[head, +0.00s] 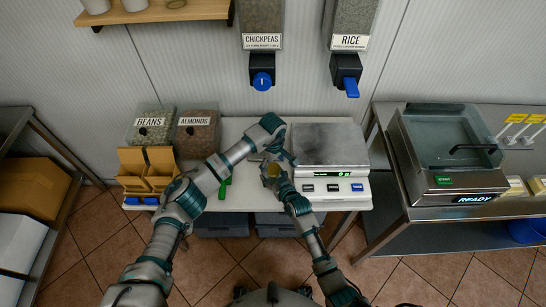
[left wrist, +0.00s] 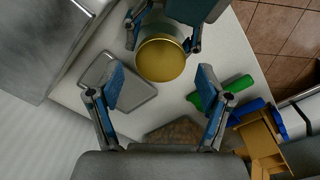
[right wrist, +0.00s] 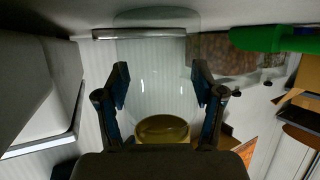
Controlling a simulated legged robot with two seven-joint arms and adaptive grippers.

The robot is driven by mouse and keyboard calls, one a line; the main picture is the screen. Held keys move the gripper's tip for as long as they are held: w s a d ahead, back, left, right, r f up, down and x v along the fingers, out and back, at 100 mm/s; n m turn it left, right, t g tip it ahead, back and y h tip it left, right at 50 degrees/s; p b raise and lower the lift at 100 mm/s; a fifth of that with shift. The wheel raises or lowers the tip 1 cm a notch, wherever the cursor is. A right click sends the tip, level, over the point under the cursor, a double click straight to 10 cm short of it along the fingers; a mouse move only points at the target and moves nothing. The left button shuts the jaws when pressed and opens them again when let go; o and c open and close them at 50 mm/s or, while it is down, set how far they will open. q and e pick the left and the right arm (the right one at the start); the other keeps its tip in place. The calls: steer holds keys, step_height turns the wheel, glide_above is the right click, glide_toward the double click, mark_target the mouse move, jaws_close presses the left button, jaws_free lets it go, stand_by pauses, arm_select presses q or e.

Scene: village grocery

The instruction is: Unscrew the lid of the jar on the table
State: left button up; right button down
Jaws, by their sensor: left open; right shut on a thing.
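The jar has a round gold lid (left wrist: 161,60). The lid also shows in the head view (head: 270,170), in front of the wall-side bins and left of the scale. In the right wrist view, the clear glass jar (right wrist: 155,75) stands between the fingers of my right gripper (right wrist: 160,88), with its gold lid at the bottom of the picture. My right gripper (head: 282,182) is shut on the jar. My left gripper (left wrist: 160,84) is open above the table. Its fingers are spread, and the lid lies a little beyond them in the left wrist view.
The scale (head: 330,188) stands close on the right of the jar. A green-handled thing (head: 225,188) and a flat grey tray (left wrist: 135,95) lie on the table (head: 240,204). Bins of beans (head: 150,130) and almonds (head: 197,132) stand at the left. Dispensers (head: 262,65) hang above.

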mark_target(274, 168)
arm_select(q)
steer(key=shift+f, duration=1.1)
steer(key=shift+c, duration=0.2)
